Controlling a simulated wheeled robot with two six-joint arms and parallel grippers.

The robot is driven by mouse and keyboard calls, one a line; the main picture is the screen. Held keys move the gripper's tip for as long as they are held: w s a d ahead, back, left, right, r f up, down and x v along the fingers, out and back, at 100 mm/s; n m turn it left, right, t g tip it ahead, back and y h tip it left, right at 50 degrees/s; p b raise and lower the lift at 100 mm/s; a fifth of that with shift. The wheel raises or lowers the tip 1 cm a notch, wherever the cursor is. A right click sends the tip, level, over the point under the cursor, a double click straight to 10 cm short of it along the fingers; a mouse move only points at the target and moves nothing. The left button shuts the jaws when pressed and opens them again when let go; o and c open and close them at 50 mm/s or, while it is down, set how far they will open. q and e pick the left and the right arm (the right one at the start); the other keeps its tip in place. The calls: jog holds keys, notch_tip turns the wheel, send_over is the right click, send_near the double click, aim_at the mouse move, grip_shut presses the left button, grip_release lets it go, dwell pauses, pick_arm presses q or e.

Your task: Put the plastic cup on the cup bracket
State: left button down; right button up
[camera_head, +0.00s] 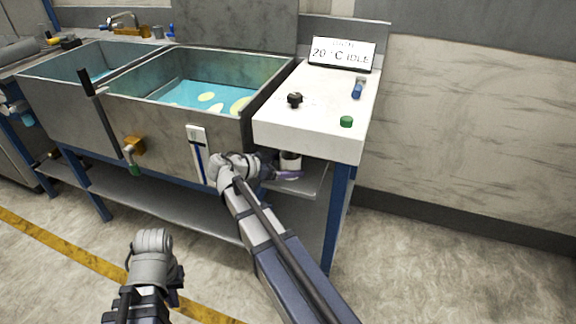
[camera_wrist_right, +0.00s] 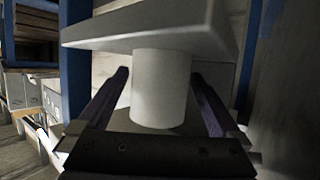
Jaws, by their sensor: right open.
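The plastic cup (camera_head: 290,160) is a white cylinder with a dark top. It appears to stand on the cup bracket (camera_head: 305,186), a pale flat shelf below the white counter. In the right wrist view the cup (camera_wrist_right: 159,88) meets the face of the bracket slab (camera_wrist_right: 150,25). My right gripper (camera_head: 285,174) is at the bracket. In the wrist view its purple fingers (camera_wrist_right: 160,103) are open, one on each side of the cup with gaps visible. My left gripper (camera_head: 151,250) is low in the head view, away from the bracket; its fingers are hidden.
A white counter (camera_head: 310,120) with a black knob (camera_head: 295,100), a green button (camera_head: 346,121) and a display (camera_head: 341,54) lies above the bracket. Blue legs (camera_head: 337,215) stand close by. Sinks (camera_head: 205,90) are at the left. The floor at right is clear.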

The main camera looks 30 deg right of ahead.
jog(key=shift+r, duration=0.2)
jog(key=p+v, duration=0.4)
jog(key=v, duration=0.8)
jog(key=shift+p, duration=0.4)
